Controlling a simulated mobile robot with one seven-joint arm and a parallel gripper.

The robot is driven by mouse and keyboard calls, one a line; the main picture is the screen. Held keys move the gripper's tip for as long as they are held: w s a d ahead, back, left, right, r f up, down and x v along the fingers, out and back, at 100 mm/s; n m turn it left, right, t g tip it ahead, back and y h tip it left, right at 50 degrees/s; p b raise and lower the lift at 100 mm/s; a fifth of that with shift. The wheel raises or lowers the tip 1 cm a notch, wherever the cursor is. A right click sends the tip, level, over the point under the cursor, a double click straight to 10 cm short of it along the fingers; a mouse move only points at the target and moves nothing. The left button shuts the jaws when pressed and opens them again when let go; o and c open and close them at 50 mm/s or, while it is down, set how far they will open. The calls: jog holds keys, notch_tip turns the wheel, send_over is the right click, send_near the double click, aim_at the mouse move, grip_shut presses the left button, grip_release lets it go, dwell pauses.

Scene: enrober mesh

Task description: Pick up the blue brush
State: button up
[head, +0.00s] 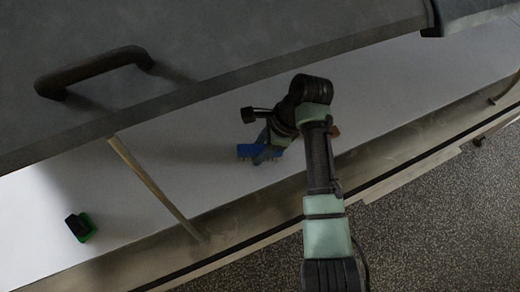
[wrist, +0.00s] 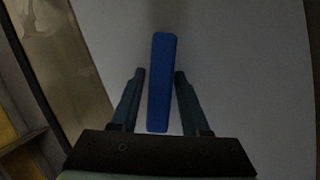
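The blue brush (head: 247,150) lies on the white surface, partly hidden by my gripper in the head view. In the wrist view the blue brush (wrist: 160,85) is a long bar running up the picture between my two fingers. My gripper (wrist: 158,75) is open, with one finger on each side of the brush. A narrow gap shows between the brush and each finger, so neither appears to touch it. In the head view my gripper (head: 268,150) is over the brush, and its fingertips are hard to make out.
A small green and black object (head: 82,228) lies on the white surface at the lower left. A dark cover with a black handle (head: 95,72) overhangs the back. A thin rod (head: 152,187) crosses the surface left of the brush. A metal rail (head: 250,212) runs along the front edge.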

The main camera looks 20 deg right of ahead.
grip_shut()
jog(key=shift+b, duration=0.3)
